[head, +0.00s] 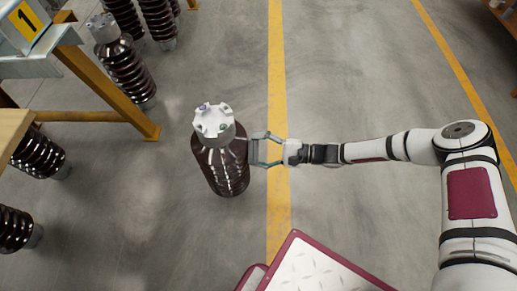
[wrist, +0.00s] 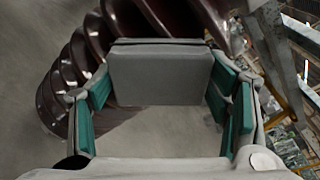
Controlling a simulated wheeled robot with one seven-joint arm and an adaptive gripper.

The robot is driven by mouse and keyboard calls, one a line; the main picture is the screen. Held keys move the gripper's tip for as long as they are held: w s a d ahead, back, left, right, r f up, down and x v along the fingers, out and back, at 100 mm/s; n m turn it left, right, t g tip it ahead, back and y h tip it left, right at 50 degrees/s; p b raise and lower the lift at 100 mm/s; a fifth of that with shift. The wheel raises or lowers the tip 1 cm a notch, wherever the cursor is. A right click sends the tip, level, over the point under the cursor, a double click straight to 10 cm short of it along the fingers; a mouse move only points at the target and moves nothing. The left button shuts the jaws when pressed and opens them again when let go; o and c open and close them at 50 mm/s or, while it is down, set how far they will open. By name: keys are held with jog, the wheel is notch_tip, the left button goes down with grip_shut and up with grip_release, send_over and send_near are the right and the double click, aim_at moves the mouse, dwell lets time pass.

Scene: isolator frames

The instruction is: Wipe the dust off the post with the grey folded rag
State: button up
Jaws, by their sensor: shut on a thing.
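The post (head: 222,172) is a dark brown, glossy ribbed insulator with a pale grey metal cap, standing on the floor left of the yellow line in the head view. Its brown ribs (wrist: 75,60) fill the upper left of the wrist view. My gripper (head: 262,150) is at the post's right side, near the top just below the cap. The grey folded rag (wrist: 160,75) is a flat grey block held between the green-padded fingers, facing the post. I cannot tell whether the rag touches the post. No dust is clearly visible, and the rag is hard to make out in the head view.
A wooden tabletop edge (head: 12,130) is at the left. The floor right of the post, around the yellow line (head: 277,60), is clear.

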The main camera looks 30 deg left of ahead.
aim_at(257, 144)
jog(key=shift+s+f+b, duration=0.1)
jog(key=shift+f+b, duration=1.35)
jog(key=shift+f, duration=0.7)
jog(key=shift+r+p, duration=0.95)
jog(key=shift+p, duration=0.35)
jog(key=shift+a+r+p, duration=0.15)
jog(key=shift+r+p, duration=1.3)
jog(key=shift+r, duration=0.65)
jog(key=shift+r+p, duration=1.15)
jog(key=shift+r, duration=0.6)
jog(key=shift+f, duration=0.1)
jog(key=b+v, duration=0.1)
jog(key=v, duration=0.5)
jog(key=shift+w+f, duration=0.4)
jog(key=shift+f, duration=0.05)
